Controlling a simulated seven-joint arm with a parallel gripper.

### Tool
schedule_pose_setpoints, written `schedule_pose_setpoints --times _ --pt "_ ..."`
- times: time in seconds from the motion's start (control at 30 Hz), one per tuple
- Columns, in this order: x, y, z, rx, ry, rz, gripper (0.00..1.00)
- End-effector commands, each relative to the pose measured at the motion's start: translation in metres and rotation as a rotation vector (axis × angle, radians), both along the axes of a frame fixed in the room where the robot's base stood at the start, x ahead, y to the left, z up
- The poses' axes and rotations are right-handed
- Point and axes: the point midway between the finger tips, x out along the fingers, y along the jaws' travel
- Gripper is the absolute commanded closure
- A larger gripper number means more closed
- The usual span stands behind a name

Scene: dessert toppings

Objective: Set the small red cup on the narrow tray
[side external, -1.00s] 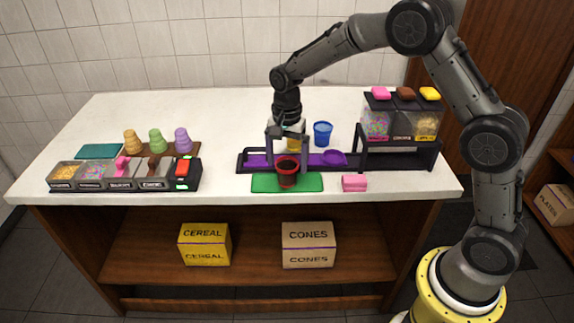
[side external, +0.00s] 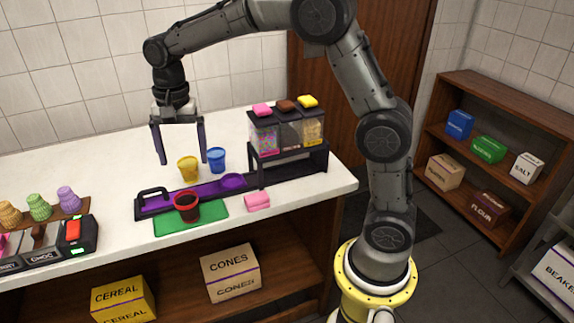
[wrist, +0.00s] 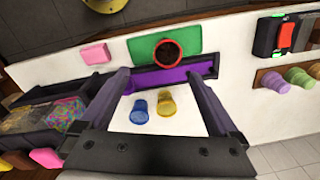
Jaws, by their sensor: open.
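The small red cup (side external: 186,207) stands upright, its base appearing to rest on the green mat (side external: 212,212) close to the front edge of the narrow tray. The narrow tray (side external: 152,206) is long and purple with a black frame, directly behind the mat. In the wrist view the cup (wrist: 167,52) overlaps the border between mat (wrist: 142,48) and tray (wrist: 150,80), and its base is hidden. My gripper (side external: 183,161) is open and empty, raised above and behind the cup. Its fingers (wrist: 159,73) are wide apart in the wrist view.
A yellow cup (side external: 188,169) and a blue cup (side external: 217,160) stand behind the tray. A purple round piece (side external: 232,181) sits at the tray's right part. A topping dispenser (side external: 288,135) stands at right. A pink block (side external: 257,201) lies right of the mat.

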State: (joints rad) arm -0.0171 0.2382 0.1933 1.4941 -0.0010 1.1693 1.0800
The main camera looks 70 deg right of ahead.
Motion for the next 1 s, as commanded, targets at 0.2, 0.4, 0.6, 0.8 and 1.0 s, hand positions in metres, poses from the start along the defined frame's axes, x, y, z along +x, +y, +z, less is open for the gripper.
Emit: schedule_pose_setpoints --times 0.2,0.4,0.6,0.8,1.0 --pt "-0.084 -0.003 0.052 -0.034 -0.139 0.305 0.04" --pt "-0.166 -0.006 0.066 -0.106 -0.256 0.597 0.04" --pt "-0.236 -0.007 0.052 -0.203 -0.352 0.857 0.04" --pt "-0.27 -0.007 0.035 -0.272 -0.397 1.004 0.04" --pt "-0.276 -0.007 0.03 -0.286 -0.403 1.035 0.04"
